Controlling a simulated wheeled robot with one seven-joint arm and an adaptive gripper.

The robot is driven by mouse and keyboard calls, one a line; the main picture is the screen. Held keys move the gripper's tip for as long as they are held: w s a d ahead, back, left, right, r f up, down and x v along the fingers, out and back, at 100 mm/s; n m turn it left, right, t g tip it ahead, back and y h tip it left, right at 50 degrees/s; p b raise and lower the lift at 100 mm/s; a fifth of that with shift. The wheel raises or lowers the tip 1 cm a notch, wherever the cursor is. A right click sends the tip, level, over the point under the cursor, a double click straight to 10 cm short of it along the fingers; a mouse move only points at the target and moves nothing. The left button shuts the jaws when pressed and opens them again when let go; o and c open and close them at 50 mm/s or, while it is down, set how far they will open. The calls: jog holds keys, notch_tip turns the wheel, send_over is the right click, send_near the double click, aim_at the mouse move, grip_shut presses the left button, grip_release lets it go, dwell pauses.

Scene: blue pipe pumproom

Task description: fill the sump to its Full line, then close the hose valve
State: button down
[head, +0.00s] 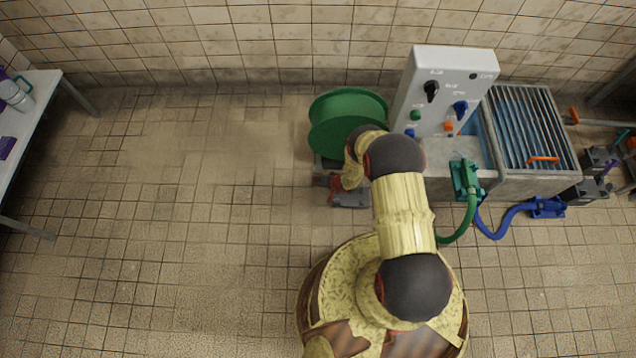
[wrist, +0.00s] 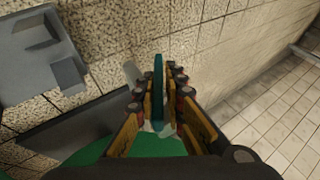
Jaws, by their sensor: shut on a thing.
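My gripper (wrist: 158,84) is shut on a thin teal lever-like piece (wrist: 158,70), upright between its fingers in the wrist view. Whether this is the hose valve's handle I cannot tell. In the head view my arm bends over beside the green reel (head: 338,112) and hides the grip. A grey tank that looks like the sump (head: 535,185) stands at the right under a slatted grate (head: 528,125). A green hose (head: 470,215) runs up to a teal fitting (head: 459,182) on its front. The Full line and water level cannot be made out.
A white control panel (head: 418,85) with several coloured knobs stands behind the tank. A blue hose (head: 487,232) leads to a blue fitting (head: 548,207) on the floor. A white table (head: 42,95) stands far left. The floor between table and reel is clear.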

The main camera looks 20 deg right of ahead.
jog(key=shift+s+d+f, duration=0.15)
jog(key=shift+s+d, duration=0.05)
jog(key=shift+d, duration=0.05)
jog(key=shift+f+m+t+y, duration=0.1)
jog(key=shift+m+t+y, duration=0.35)
jog(key=shift+y, duration=0.75)
jog(key=shift+m+t+y, duration=0.45)
jog(key=shift+t+y, duration=0.5)
jog(key=shift+y, duration=0.75)
jog(key=c, duration=2.1)
grip_release()
jog(key=shift+c, duration=0.2)
jog(key=shift+o, duration=1.1)
jog(key=shift+w+y, duration=0.1)
jog(key=shift+y, duration=0.2)
